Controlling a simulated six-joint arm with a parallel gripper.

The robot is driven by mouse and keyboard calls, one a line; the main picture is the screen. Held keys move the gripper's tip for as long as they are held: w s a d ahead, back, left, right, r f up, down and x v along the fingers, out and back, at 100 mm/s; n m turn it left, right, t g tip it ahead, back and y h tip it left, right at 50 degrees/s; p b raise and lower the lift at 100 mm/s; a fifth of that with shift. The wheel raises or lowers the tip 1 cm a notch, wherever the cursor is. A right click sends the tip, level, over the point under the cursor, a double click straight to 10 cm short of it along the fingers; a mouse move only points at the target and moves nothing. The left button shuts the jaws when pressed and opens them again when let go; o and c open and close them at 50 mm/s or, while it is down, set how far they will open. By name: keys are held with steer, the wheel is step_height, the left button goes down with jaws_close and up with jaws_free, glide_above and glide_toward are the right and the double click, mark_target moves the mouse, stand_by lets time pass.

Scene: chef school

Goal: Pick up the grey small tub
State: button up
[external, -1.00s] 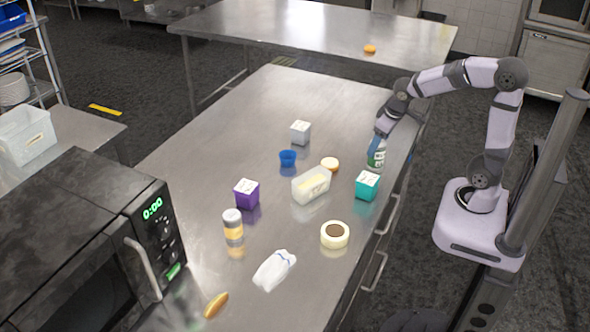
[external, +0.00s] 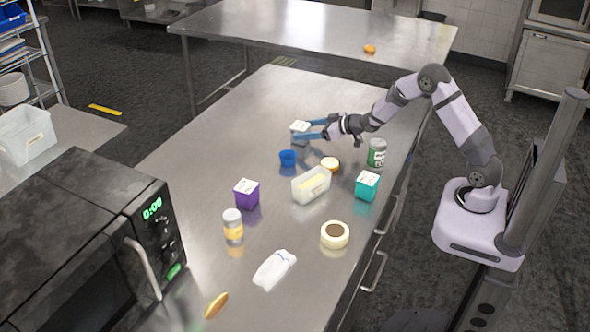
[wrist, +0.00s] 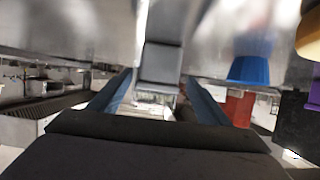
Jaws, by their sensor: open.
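The grey small tub (external: 299,127) is a small cube-like tub with a pale, marked top, standing on the steel table in the external view. My gripper (external: 304,130) has reached it from the right, low over the table. Its two blue fingers are apart, one at the tub's far side and one at its near side. In the wrist view the grey tub (wrist: 160,66) shows straight ahead, centred between the open fingers (wrist: 160,88). I cannot tell whether either finger touches it.
A blue cup (external: 288,158) stands just in front of the tub. The table left of and behind the grey tub is clear.

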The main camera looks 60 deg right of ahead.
mark_target(292, 132)
steer(key=shift+f, duration=0.35)
steer(key=shift+p+x, duration=1.4)
steer(key=shift+x, duration=2.2)
steer(key=shift+d+f, duration=0.1)
steer(key=shift+d, duration=0.05)
steer(key=c, duration=1.2)
steer(key=shift+c, duration=0.4)
step_height(292, 132, up, 10)
steer(key=shift+b, duration=0.45)
